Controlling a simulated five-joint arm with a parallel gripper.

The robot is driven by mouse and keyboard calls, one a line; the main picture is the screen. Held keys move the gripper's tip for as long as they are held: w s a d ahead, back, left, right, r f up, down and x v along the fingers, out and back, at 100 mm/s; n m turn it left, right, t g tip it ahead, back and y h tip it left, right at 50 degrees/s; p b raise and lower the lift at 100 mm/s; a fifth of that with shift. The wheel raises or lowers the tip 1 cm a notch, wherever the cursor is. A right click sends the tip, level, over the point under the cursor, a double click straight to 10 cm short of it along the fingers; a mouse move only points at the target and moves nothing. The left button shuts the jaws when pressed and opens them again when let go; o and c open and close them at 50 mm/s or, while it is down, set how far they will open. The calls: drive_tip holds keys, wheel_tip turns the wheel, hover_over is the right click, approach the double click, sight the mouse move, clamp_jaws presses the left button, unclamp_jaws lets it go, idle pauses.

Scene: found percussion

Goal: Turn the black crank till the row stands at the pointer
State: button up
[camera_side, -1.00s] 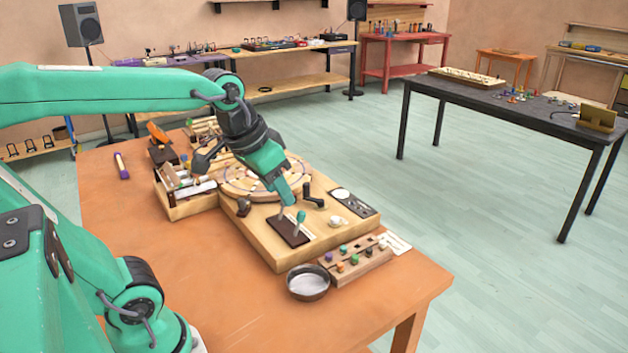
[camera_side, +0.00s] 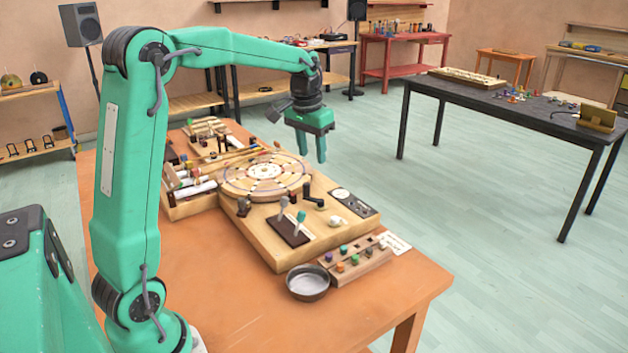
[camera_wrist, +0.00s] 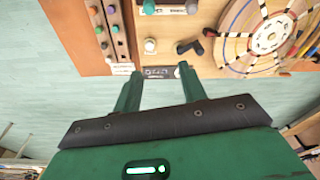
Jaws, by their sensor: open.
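The black crank (camera_side: 314,200) stands on the wooden board (camera_side: 262,236), just right of a round wooden disc (camera_side: 238,189) with a coloured ring pattern. In the wrist view the crank (camera_wrist: 188,47) lies beyond my fingertips, left of the disc (camera_wrist: 232,52). My gripper (camera_side: 312,155) is open and empty, raised above the far side of the board, with its fingers pointing down. Its two fingers (camera_wrist: 160,74) are apart in the wrist view, with nothing between them.
Two levers on a dark plate (camera_side: 284,231) and a white knob (camera_side: 335,220) stand near the crank. A metal bowl (camera_side: 308,285) and a block with coloured pegs (camera_side: 366,262) sit in front. Trays with rods (camera_side: 190,190) are at the left. The orange tabletop (camera_side: 215,270) is clear at front left.

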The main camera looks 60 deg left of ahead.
drive_tip(key=n+g, duration=0.1)
hover_over(306, 184)
drive_tip(key=shift+h, duration=0.3)
drive_tip(key=f, duration=0.8)
drive_tip(key=shift+d, duration=0.25)
drive_tip(key=shift+a+f+g, duration=0.3)
drive_tip(key=shift+a+f, duration=0.05)
drive_tip(key=shift+f, duration=0.1)
drive_tip(key=shift+f, duration=3.8)
drive_tip(key=shift+c, duration=0.3)
clamp_jaws()
